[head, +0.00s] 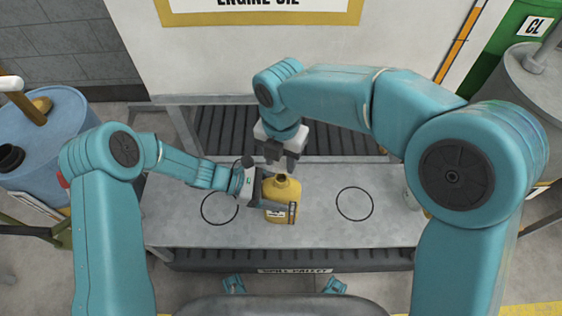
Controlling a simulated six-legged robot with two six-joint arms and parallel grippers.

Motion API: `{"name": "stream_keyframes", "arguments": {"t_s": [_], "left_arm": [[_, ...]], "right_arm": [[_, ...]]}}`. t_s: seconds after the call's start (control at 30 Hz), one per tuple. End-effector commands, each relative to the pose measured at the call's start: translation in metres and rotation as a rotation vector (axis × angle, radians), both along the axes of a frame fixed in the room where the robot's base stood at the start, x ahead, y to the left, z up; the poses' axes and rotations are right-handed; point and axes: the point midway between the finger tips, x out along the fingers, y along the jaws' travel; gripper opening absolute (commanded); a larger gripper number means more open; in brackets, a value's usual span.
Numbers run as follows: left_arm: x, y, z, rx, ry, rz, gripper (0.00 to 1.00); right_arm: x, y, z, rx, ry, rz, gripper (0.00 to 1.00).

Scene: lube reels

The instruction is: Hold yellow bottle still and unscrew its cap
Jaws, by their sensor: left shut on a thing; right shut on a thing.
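The yellow bottle (282,191) stands upright on the grey bench (315,232), between two black circle outlines. My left gripper (274,200) comes in from the left and is shut around the bottle's body, with one finger across its front. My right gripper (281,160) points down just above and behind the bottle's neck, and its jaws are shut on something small. I take that to be the cap, but it is too small and dark to make out between the fingers. The top of the neck shows below those fingers.
Circle outlines on the bench at left (220,208) and right (354,203) are empty. A blue drum (45,135) is at left, a grey drum (535,85) at right.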

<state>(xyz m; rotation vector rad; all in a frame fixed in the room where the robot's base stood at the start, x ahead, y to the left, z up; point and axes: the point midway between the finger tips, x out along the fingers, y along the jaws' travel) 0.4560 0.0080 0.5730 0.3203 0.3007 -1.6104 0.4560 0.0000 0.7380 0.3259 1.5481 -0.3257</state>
Motion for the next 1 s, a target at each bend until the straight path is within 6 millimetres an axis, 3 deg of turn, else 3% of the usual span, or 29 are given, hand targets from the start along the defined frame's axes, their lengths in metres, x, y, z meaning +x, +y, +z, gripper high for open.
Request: {"name": "stream_keyframes", "arguments": {"t_s": [0.13, 0.17, 0.23, 0.57, 1.0], "left_arm": [[0.0, 0.0, 0.0, 0.0, 0.0, 0.0, 0.0], [0.0, 0.0, 0.0, 0.0, 0.0, 0.0, 0.76], [0.0, 0.0, 0.0, 0.0, 0.0, 0.0, 0.99], [0.001, 0.007, 0.003, 0.0, -0.001, 0.003, 1.0], [0.006, 0.091, 0.039, 0.0, -0.001, 0.003, 1.0]], "right_arm": [[0.0, 0.0, 0.0, 0.0, 0.0, 0.0, 0.05], [0.0, 0.0, 0.0, 0.0, 0.0, 0.0, 0.05], [0.0, 0.0, 0.0, 0.0, 0.0, 0.0, 0.05], [0.0, 0.0, 0.001, 0.0, 0.0, 0.0, 0.05], [0.0, 0.0, 0.014, 0.0, 0.0, 0.0, 0.05]]}}
